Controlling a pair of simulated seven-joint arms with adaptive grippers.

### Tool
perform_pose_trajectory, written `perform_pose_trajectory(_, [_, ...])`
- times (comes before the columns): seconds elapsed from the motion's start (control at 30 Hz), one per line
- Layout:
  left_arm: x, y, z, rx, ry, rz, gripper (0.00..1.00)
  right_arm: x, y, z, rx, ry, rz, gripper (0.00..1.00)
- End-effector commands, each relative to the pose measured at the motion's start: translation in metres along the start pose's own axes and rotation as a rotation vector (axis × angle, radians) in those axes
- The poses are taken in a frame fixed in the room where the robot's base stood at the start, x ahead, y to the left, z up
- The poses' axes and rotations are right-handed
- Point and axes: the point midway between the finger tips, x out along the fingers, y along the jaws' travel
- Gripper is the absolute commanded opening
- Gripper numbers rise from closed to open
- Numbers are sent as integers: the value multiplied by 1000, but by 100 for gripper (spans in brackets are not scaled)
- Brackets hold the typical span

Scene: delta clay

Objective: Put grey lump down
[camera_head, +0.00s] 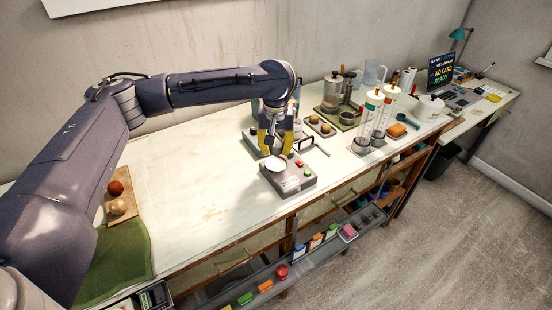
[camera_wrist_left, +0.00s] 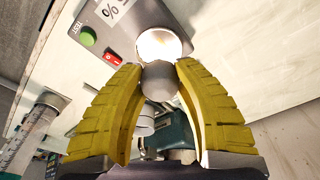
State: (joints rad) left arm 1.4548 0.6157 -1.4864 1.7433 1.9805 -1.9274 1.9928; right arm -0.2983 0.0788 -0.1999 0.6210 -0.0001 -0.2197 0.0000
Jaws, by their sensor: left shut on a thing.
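My left gripper (camera_head: 276,144) is shut on the grey lump, low over the grey tester box (camera_head: 292,181). In the left wrist view the grey lump (camera_wrist_left: 160,81) is a small round ball between the tips of the yellow fingers (camera_wrist_left: 161,88). The box's round pale plate (camera_head: 275,164) lies just beyond the lump, and it shows brightly lit in the wrist view (camera_wrist_left: 158,45). I cannot tell whether the lump touches the plate. The lump is hard to make out in the head view. My right gripper is not in view.
The box has a green TEST button (camera_wrist_left: 88,36) and a red switch (camera_wrist_left: 112,58). A tray with brown lumps (camera_head: 320,126) and clear cylinders (camera_head: 370,118) stand to the right. A red ball (camera_head: 115,188) sits on a board at left. The table's middle left is clear.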

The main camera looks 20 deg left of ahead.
Motion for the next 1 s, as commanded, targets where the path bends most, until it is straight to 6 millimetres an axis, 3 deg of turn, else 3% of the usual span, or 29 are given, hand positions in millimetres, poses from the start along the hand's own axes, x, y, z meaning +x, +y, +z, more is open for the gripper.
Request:
perform_pose_trajectory(0.33, [16, 0, 2, 0, 0, 0, 0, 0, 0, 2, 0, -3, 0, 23])
perform_pose_trajectory(0.63, [46, 0, 6, 1, -1, 1, 0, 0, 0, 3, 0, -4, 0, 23])
perform_pose_trajectory(1.0, [49, 0, 6, 0, 0, 1, 0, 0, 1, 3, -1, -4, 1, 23])
